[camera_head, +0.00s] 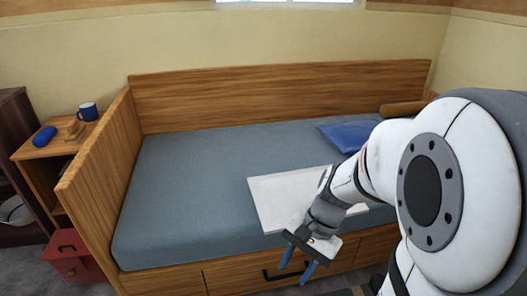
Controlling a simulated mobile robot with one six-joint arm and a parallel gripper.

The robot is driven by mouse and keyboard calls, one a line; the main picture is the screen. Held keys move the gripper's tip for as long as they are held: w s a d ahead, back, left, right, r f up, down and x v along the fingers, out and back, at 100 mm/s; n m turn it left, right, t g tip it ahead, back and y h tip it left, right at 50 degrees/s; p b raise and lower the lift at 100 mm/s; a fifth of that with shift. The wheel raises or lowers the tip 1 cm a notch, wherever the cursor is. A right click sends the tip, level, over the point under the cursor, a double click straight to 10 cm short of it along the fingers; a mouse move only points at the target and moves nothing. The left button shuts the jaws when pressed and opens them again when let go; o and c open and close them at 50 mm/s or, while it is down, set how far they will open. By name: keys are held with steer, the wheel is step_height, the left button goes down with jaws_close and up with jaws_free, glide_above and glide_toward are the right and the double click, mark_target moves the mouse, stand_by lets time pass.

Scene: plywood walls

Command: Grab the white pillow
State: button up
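The white pillow (277,196) lies flat on the grey-blue mattress, near the front edge of the bed. My arm and wrist cover its right part. My gripper (296,271) hangs in front of the bed's front edge, below and nearer than the pillow. Its two blue fingers point down and are apart, with nothing seen between them. The gripper looks clear of the pillow.
The wooden bed (280,92) has a high back and a left end panel (97,165). A blue pillow (347,135) lies toward the back right. A nightstand (45,148) with a blue mug (88,112) and a red box (72,258) stand left.

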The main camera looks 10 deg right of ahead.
steer(key=w+d+f+m+t+y, duration=0.1)
steer(key=w+f+m+t+y, duration=0.1)
steer(key=w+m+y, duration=0.3)
steer(key=w+d+f+m+t+y+b, duration=0.1)
steer(key=w+f+m, duration=0.1)
steer(key=m, duration=0.6)
steer(key=w+d+f+m+t+y, duration=0.1)
steer(key=w+f+m+t+y, duration=0.1)
steer(key=w+m+y, duration=0.3)
steer(key=w+d+f+m+t+h, duration=0.2)
steer(key=d+f+m+t+h, duration=0.15)
steer(key=d+m, duration=0.3)
steer(key=w+d+f+m+t+h+b, duration=0.1)
steer(key=w+d+f+m+t+h, duration=0.15)
steer(key=d+m+t, duration=0.4)
steer(key=w+d+f+m+t+h, duration=0.1)
steer(key=d+f+m+t+h, duration=0.25)
steer(key=m, duration=0.55)
steer(key=shift+y, duration=0.75)
steer(key=b+x, duration=0.1)
steer(key=x, duration=0.1)
steer(key=b+x, duration=0.1)
steer(key=x, duration=0.1)
steer(key=d+b+x, duration=0.1)
steer(key=x, duration=0.2)
steer(key=shift+w+d+f, duration=0.1)
steer(key=shift+w+f, duration=0.2)
steer(key=shift+f, duration=0.05)
jaws_close()
